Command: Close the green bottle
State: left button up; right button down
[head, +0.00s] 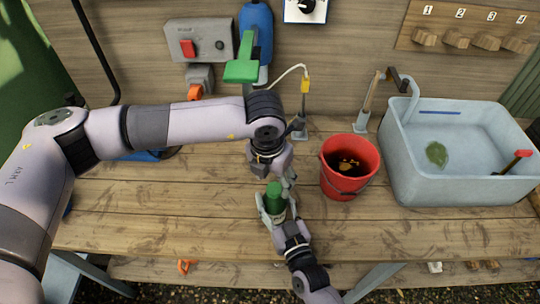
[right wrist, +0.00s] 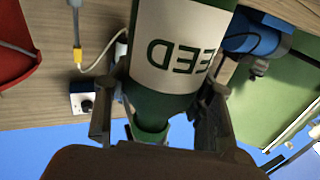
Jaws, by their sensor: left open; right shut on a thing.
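The green bottle (head: 275,203) stands about upright near the front of the bench. Its pale label and narrowing green shoulder (right wrist: 165,105) show upside down in the right wrist view. My right gripper (head: 277,216) comes from the front and is shut around the bottle, one finger on each side; its fingers also show in the right wrist view (right wrist: 160,112). My left gripper (head: 272,177) is open, pointing down just above and behind the bottle's top. I cannot tell whether the green top is a cap or the bare neck.
A red bucket (head: 350,186) with dark contents stands close to the right of the bottle. A grey sink (head: 462,188) is farther right. A thin stand with a yellow connector (head: 305,86) is behind. The bench front right is clear.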

pick_arm(q)
notch_tip(320, 180, up, 9)
jog(key=s, duration=0.1)
jog(key=shift+s+a, duration=0.15)
jog(key=shift+a, duration=0.25)
pick_arm(e)
jog(key=c, duration=0.6)
grip_release()
jog(key=shift+c, duration=0.2)
jog(key=v, duration=1.2)
jog(key=shift+s+d+f, duration=0.1)
jog(key=shift+f, duration=0.05)
